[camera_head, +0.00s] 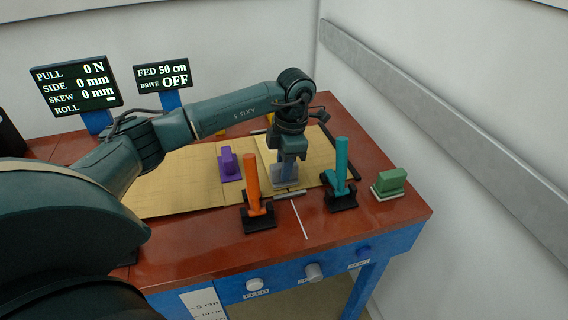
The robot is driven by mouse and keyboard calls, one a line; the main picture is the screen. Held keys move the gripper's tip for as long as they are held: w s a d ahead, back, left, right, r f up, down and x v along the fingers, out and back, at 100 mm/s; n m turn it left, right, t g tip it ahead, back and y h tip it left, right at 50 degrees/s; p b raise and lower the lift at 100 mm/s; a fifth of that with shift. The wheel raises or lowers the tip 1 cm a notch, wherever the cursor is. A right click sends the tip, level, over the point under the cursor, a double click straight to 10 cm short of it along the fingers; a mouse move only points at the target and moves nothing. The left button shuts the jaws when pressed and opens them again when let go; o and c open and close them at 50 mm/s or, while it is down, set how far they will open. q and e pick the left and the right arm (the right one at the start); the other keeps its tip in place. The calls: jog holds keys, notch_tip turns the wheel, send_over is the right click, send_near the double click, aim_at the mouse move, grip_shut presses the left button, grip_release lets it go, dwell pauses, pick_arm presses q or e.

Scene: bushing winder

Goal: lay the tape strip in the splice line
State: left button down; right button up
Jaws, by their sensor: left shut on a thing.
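My left gripper (287,183) reaches in over the table and points down at the right part of the tan sheet (180,175). It is shut on a small grey piece, mostly hidden by the fingers; I cannot tell whether this is the tape strip. A pale seam shows in the sheet close to the gripper, and a thin metal bar (290,195) lies at the sheet's front edge just below it. A white line (300,220) runs on the table in front of that bar. My right gripper is not in view.
An orange lever (252,185) and a teal lever (341,165) on black clamps flank the gripper. A purple block (229,165) sits on the sheet. A green block (391,180) stands at right. Screens (76,86) read pull 0 N, side 0 mm, skew 0 mm, drive OFF.

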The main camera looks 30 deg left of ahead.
pick_arm(q)
jog(key=shift+f, duration=0.2)
jog(key=c, duration=1.2)
grip_release()
jog(key=shift+r, duration=0.1)
jog(key=shift+r, duration=0.25)
notch_tip(320, 180, up, 12)
jog(key=w+d, duration=0.1)
jog(key=shift+f+b, duration=0.15)
jog(key=shift+b, duration=0.15)
